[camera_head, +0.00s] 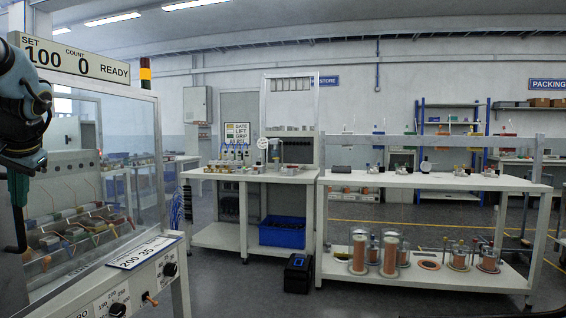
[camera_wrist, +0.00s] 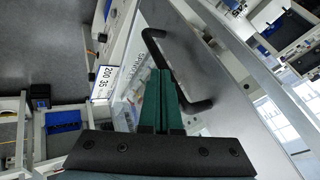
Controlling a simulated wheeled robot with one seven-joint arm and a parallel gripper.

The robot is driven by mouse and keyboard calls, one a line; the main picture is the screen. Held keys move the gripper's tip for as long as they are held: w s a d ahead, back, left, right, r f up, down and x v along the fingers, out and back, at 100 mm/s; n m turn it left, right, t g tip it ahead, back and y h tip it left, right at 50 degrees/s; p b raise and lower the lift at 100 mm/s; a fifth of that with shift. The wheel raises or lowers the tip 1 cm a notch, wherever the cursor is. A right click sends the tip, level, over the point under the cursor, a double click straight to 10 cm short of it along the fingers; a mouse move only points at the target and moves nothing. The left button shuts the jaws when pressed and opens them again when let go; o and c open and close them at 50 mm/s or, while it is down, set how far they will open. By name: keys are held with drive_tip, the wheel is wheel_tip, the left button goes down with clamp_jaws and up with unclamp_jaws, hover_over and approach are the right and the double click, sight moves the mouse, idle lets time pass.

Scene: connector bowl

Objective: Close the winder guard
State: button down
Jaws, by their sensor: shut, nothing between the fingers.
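In the head view, the handle (camera_head: 17,236) hangs at the far left edge. The guard's panel is mostly cut off there, and how far it stands open is hard to tell. My gripper (camera_wrist: 161,72) has green fingers, shut and empty. Its tips are close to the handle, inside its bend in the wrist view; I cannot tell whether they touch. The winder (camera_head: 90,64) bears a sign reading SET 100, COUNT 0, READY.
A control panel (camera_head: 130,285) with knobs juts out below the winder's clear side. White benches (camera_head: 430,182) stand beyond, with copper spools on a lower shelf, a blue bin (camera_head: 283,231) and a black box (camera_head: 298,274). Open grey floor lies between.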

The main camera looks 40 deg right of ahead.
drive_tip(key=w+a+p, duration=0.3)
drive_tip(key=w+a, duration=0.5)
drive_tip(key=shift+w+r, duration=0.15)
drive_tip(key=shift+r, duration=0.1)
drive_tip(key=shift+a, duration=0.15)
drive_tip(key=shift+f, duration=0.2)
